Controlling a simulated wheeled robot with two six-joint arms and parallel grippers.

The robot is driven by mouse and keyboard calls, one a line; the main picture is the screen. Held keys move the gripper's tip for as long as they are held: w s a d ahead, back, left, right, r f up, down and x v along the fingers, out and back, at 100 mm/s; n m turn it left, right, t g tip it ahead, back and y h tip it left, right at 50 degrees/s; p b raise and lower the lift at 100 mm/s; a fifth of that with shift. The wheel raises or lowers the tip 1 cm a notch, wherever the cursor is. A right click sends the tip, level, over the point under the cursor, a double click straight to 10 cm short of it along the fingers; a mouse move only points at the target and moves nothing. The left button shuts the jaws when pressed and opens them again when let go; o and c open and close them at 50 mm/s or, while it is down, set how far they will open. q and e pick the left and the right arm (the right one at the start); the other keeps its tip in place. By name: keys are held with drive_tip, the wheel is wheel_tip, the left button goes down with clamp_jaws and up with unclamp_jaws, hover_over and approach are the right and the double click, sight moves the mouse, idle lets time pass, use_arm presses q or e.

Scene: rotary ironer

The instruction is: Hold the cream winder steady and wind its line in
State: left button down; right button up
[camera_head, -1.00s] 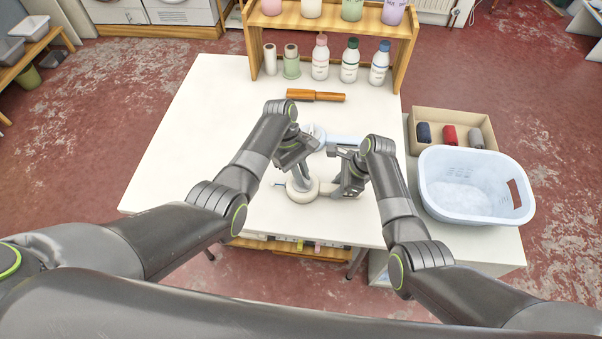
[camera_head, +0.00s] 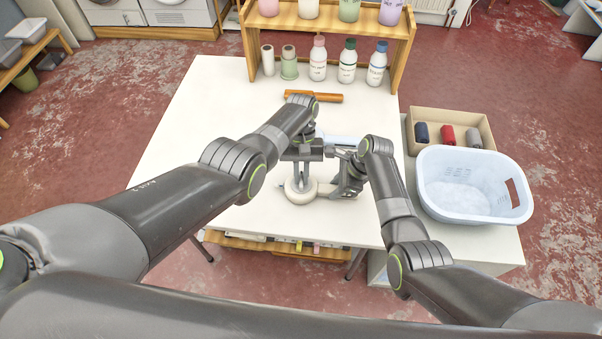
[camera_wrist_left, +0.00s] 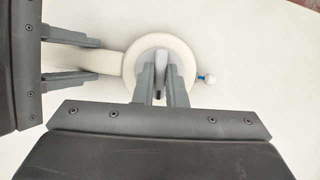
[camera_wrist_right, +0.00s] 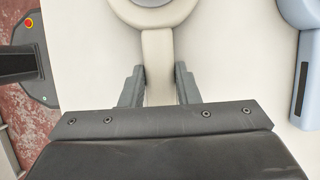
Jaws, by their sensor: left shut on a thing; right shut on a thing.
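The cream winder (camera_head: 301,195), a round body with a straight handle, is held over the white table. My right gripper (camera_wrist_right: 157,88) is shut on the winder's handle (camera_wrist_right: 158,55), one finger on each side. My left gripper (camera_wrist_left: 163,75) is shut on a small grey-white piece (camera_wrist_left: 161,60) at the middle of the winder's round body (camera_wrist_left: 131,63), likely its crank knob. A small white bead with a blue end (camera_wrist_left: 208,78) sticks out at the rim in the left wrist view. My left gripper hides part of the winder in the head view.
A pale blue-white appliance (camera_head: 340,139) lies just behind the grippers. A blue basket (camera_head: 470,185) and a box of rolls (camera_head: 455,115) are at right. The table's left side is clear.

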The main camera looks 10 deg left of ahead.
use_arm(q)
drive_tip(key=shift+m, duration=0.3)
drive_tip(key=c, duration=1.5)
unclamp_jaws()
drive_tip(key=shift+o, duration=0.2)
drive_tip(key=v, duration=1.2)
drive_tip(key=shift+d, duration=0.1)
